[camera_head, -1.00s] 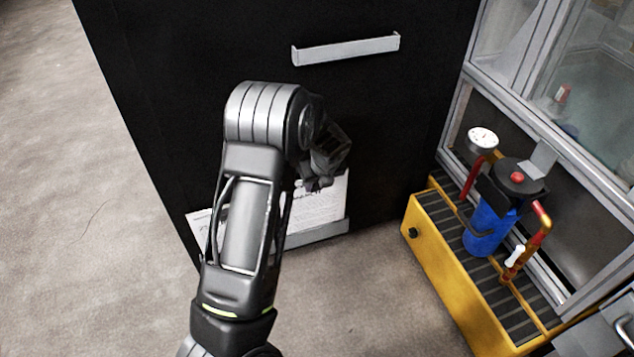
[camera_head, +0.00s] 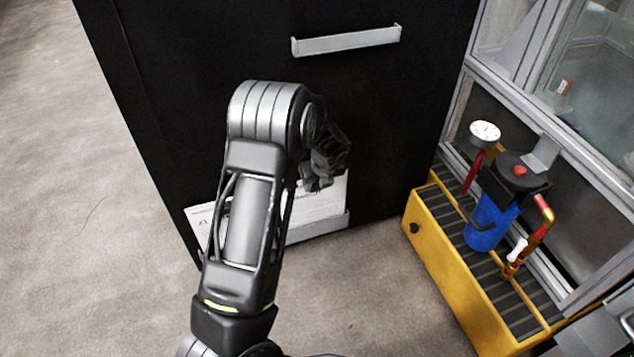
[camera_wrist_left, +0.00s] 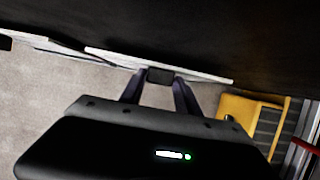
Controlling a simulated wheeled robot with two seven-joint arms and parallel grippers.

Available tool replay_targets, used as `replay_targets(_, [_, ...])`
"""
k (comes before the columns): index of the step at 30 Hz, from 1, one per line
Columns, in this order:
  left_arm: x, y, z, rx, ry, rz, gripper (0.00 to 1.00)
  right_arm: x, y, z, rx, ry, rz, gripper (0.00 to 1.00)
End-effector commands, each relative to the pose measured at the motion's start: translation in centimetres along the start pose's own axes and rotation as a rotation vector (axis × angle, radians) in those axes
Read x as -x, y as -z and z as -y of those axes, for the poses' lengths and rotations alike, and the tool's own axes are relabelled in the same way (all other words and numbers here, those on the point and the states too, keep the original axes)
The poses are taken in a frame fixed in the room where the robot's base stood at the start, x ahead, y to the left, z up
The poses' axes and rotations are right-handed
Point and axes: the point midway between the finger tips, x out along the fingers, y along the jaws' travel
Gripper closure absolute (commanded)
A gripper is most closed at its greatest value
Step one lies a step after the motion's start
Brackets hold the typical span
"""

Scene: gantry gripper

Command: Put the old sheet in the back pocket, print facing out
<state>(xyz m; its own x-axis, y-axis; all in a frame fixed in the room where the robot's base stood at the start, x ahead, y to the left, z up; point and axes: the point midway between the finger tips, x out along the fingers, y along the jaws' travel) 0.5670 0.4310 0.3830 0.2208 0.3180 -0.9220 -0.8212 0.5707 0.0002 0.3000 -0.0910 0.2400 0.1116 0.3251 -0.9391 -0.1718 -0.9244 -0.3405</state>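A white printed sheet (camera_head: 322,204) stands against the black cabinet face behind a low grey ledge-like pocket (camera_head: 325,226). Another white sheet part with print (camera_head: 201,222) shows left of my arm; my arm hides the stretch between. My left gripper (camera_head: 322,170) is at the top edge of the right-hand sheet. In the left wrist view, my left gripper (camera_wrist_left: 160,75) has its fingertips drawn together across the white edge of the sheet (camera_wrist_left: 110,57). The pinch itself is mostly hidden. I cannot tell which pocket counts as the back one.
A grey rail-like holder (camera_head: 346,41) sits higher on the black cabinet (camera_head: 200,60), with nothing visible in it. A yellow box (camera_head: 440,255) with a blue filter (camera_head: 487,222) and gauge (camera_head: 485,132) stands to the right, beside a glazed frame. The floor at left is clear.

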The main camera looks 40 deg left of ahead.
Motion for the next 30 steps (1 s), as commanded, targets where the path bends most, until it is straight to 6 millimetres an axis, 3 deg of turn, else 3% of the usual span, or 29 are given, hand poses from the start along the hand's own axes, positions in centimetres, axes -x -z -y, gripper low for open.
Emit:
replay_targets(8, [0.1,-0.1,0.0,0.0,0.001,0.0,0.39,0.0,0.0,0.0,0.0,0.0,0.0,0.64])
replay_targets(19, [0.0,0.0,0.0,0.0,0.0,0.0,0.39,-0.2,0.5,0.1,-0.002,0.0,-0.015,0.64])
replay_targets(30, [6.2,-0.2,0.1,0.0,0.003,0.001,0.39,2.5,0.2,0.9,0.0,0.0,-0.003,0.64])
